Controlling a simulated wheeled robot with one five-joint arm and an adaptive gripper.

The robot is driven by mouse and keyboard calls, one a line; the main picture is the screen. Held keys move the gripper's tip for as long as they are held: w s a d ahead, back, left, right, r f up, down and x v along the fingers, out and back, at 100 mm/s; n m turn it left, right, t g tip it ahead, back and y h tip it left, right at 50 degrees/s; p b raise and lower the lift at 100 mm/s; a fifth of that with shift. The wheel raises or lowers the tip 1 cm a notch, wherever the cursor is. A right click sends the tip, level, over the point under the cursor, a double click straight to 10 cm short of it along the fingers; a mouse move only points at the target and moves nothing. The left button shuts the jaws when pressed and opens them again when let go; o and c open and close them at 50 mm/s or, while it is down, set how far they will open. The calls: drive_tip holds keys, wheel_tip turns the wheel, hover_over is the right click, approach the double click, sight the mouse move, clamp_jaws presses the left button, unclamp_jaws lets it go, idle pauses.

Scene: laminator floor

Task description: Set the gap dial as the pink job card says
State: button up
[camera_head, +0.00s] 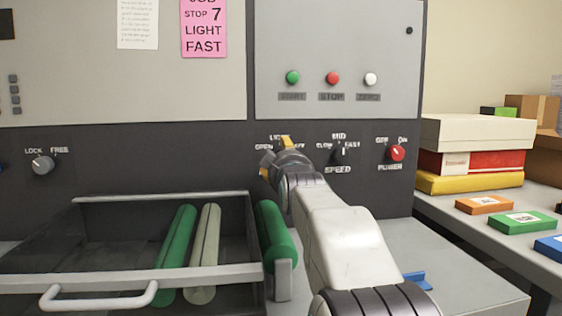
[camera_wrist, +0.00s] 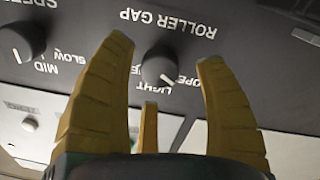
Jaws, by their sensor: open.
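The pink job card (camera_head: 204,28) hangs on the upper panel; its readable lines are "STOP 7", "LIGHT" and "FAST". The roller gap dial (camera_wrist: 160,66) is a dark round knob with a white mark. In the wrist view, where the lettering is upside down, the mark slants down-right, near "LIGHT" and "OPEN"; which one it is set to is hard to tell. My gripper (camera_wrist: 165,52) is open, with yellow fingers on either side of the dial; contact is not clear. In the head view my gripper (camera_head: 275,157) hides the dial and part of its labels.
The red power knob (camera_head: 396,153) is farther right, the lock knob (camera_head: 43,164) far left. Start, stop and zero buttons (camera_head: 332,78) sit above. A handled guard (camera_head: 200,272) covers rollers below.

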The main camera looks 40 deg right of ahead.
drive_tip(key=shift+x, duration=1.5)
